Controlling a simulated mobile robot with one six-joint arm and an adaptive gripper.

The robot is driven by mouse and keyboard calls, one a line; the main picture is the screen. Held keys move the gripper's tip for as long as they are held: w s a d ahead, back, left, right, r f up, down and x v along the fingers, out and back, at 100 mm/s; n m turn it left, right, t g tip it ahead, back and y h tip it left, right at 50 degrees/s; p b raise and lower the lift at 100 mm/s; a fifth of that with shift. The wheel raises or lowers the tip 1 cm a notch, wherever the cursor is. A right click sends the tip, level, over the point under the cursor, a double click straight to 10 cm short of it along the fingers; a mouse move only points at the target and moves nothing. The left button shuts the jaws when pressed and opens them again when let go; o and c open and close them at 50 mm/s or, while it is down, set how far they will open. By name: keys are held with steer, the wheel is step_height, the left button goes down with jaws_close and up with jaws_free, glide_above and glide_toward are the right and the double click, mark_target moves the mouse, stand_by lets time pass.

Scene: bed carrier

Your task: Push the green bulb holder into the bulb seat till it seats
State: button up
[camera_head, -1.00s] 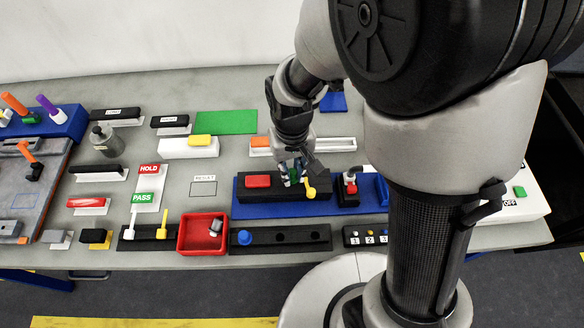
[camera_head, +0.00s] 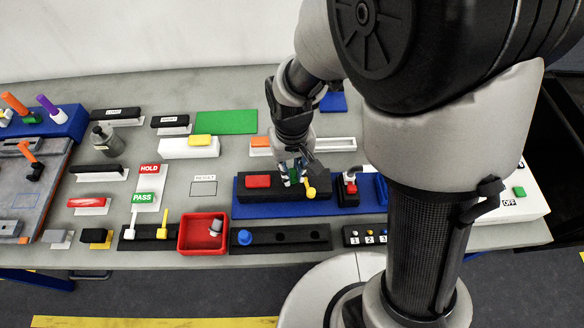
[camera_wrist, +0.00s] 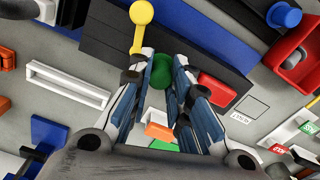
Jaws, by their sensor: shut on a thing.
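The green bulb holder (camera_wrist: 162,70) is between my gripper's fingers in the wrist view, with its rounded green top showing. My gripper (camera_head: 292,180) is shut on it and points down over the black block (camera_head: 270,194) on the blue base (camera_head: 300,208). A little green (camera_head: 294,174) shows between the fingers in the head view. The bulb seat under the holder is hidden by the fingers and the holder, so I cannot tell how deep the holder sits.
A yellow-knobbed lever (camera_head: 310,190) stands close to the right of my fingers. A red block (camera_head: 258,181) lies to their left. A black unit with a red and white part (camera_head: 350,184) stands further right. A red tray (camera_head: 203,233) is in front.

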mark_target(292, 172)
steer(key=shift+f+b, duration=0.5)
steer(key=shift+f, duration=0.1)
steer(key=o, duration=0.9)
steer(key=shift+o, duration=0.2)
steer(key=shift+r, duration=0.15)
step_height(292, 172, up, 12)
